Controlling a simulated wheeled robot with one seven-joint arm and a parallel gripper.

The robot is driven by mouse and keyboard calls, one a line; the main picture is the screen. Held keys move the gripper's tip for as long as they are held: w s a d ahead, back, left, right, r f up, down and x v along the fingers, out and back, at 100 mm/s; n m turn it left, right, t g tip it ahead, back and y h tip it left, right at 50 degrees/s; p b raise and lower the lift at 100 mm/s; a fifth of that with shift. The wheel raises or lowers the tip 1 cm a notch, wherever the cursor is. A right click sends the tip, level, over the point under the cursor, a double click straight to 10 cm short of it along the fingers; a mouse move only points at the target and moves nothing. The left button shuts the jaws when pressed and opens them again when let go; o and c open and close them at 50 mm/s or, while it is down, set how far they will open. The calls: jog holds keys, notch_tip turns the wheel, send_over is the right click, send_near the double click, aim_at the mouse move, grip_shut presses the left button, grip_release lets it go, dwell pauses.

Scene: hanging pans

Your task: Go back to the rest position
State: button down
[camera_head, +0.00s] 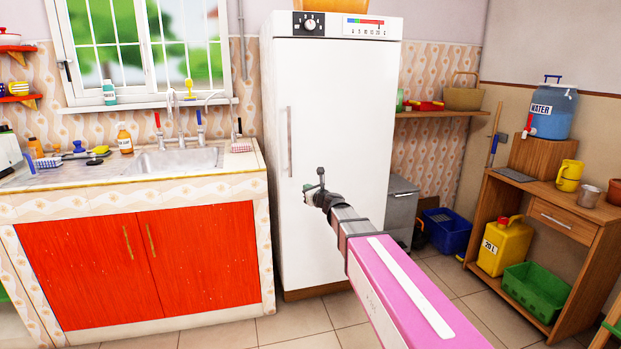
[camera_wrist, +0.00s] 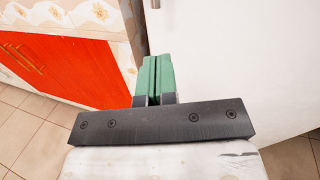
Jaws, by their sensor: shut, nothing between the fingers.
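My gripper (camera_head: 308,193) is at the end of my outstretched arm, in front of the white fridge (camera_head: 334,130) in the head view. In the wrist view my gripper (camera_wrist: 155,62) shows two green fingers shut together with nothing between them. The white fridge door (camera_wrist: 235,60) fills the right of the wrist view. How far the fingertips are from the door is hard to tell. No hanging pans show in either view.
The sink counter (camera_head: 215,190) with red cupboard doors (camera_head: 140,260) stands left of the fridge; its red front also shows in the wrist view (camera_wrist: 70,65). A wooden shelf unit (camera_head: 560,222) stands at the right. Tiled floor (camera_head: 310,322) is clear near the fridge.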

jog(key=s+d+f+n+g+h, duration=0.1)
jog(key=s+d+f+n+g, duration=0.3)
jog(key=s+f+n, duration=0.45)
jog(key=s+d+f+n+g+h, duration=0.1)
jog(key=s+d+f+n+g, duration=0.35)
jog(key=s+f+n, duration=0.45)
jog(key=s+d+f+n+g+h, duration=0.3)
jog(key=s+d+f+n, duration=0.1)
jog(key=s+d, duration=0.3)
jog(key=s+d+f+n+g+h, duration=0.3)
jog(key=s+d+f+n+h, duration=0.1)
jog(key=s+d+n, duration=0.2)
jog(key=shift+s+d+f+h, duration=0.2)
jog(key=shift+s+d+h, duration=0.1)
jog(key=shift+s+d, duration=0.35)
jog(key=shift+a+n, duration=0.15)
jog(key=shift+n, duration=0.1)
